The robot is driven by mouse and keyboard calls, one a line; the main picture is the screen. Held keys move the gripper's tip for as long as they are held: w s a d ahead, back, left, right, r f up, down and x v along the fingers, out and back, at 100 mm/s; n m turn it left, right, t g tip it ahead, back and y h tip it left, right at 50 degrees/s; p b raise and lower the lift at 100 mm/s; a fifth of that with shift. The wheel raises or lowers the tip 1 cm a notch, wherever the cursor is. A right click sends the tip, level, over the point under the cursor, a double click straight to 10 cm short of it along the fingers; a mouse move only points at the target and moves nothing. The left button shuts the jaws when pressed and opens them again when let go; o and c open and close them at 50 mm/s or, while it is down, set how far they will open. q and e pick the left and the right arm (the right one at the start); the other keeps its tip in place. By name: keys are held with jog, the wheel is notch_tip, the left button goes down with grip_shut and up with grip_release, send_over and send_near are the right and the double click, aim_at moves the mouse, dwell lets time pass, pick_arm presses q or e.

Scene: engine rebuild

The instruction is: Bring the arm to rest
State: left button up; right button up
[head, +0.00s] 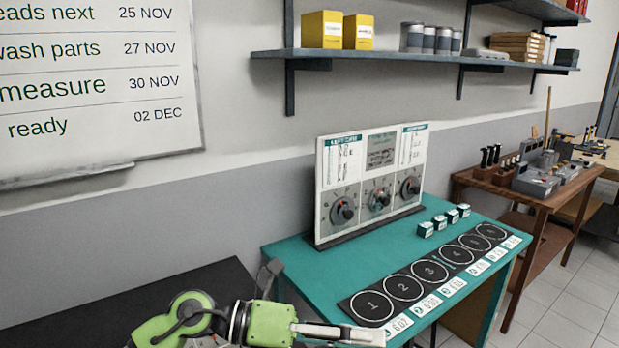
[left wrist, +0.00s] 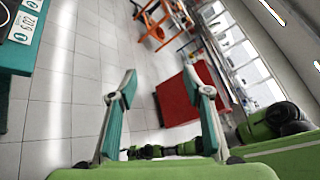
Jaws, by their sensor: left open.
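My left arm comes in at the bottom of the head view. Tiled floor shows beyond the fingers. My right gripper is not in either view.
The bench carries a black strip of numbered circles (head: 351,307), several small boxes (head: 441,223) and a dial panel (head: 367,183). A dark surface (head: 120,306) lies left. The wrist view shows a red cabinet (left wrist: 176,101) and open floor (left wrist: 85,85).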

pick_arm(q)
notch_tip(320, 180, up, 7)
jog(key=w+n+t+h, duration=0.1)
jog(key=n+t+h, duration=0.4)
jog(key=n, duration=0.1)
jog(key=w+a+r+n+t+y, duration=0.1)
jog(key=w+a+n+t+y, duration=0.7)
jog(key=n+t, duration=0.65)
jog(key=s+a+f+n+g+y, duration=0.35)
jog(key=a+f+n+y, duration=0.85)
jog(key=a+f+n, duration=0.55)
jog(key=s+a+f+n+g, duration=0.15)
jog(key=s+f+g, duration=0.45)
jog(key=s+f, duration=0.6)
jog(key=s+a+f+n+g, duration=0.1)
jog(key=s+f+n+g, duration=0.1)
jog(key=s+f+g, duration=0.9)
jog(key=s+f+t, duration=0.2)
jog(key=f, duration=1)
jog(key=s+f+t, duration=0.1)
jog(key=s+f, duration=0.2)
jog(key=f, duration=0.8)
jog(key=s+a+f+g, duration=0.1)
jog(key=s+a+f, duration=0.2)
jog(key=s+f, duration=1.4)
jog(key=shift+m+y, duration=0.35)
jog(key=shift+y, duration=0.05)
